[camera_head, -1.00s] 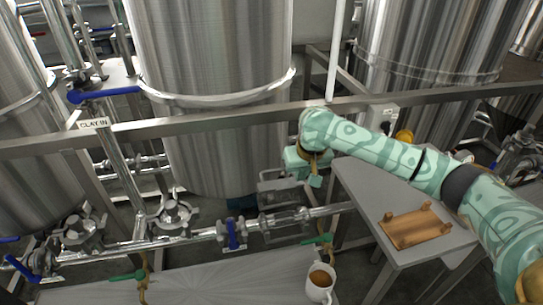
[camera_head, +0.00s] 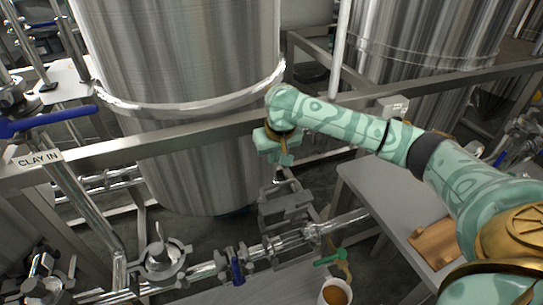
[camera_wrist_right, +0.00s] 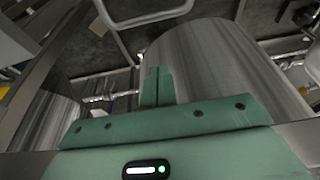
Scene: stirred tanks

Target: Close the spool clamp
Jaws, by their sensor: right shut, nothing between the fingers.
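My right gripper (camera_head: 286,160) hangs in front of the large steel tank, above the pipe run and apart from it. Its two pale green fingers are together and empty; they also show in the right wrist view (camera_wrist_right: 157,88). Below it, a short spool section (camera_head: 290,241) sits in the horizontal pipe, with metal clamp fittings (camera_head: 313,234) around the joints. I cannot tell which fitting is the spool clamp, or whether it is open. My left gripper is not in view.
A horizontal steel rail (camera_head: 190,140) crosses behind the pipes. A blue valve handle (camera_head: 237,270) and a green one (camera_head: 329,258) stick out along the pipe. A mug (camera_head: 335,292) stands at the front. A grey table (camera_head: 385,190) at right bears a wooden rack (camera_head: 436,243).

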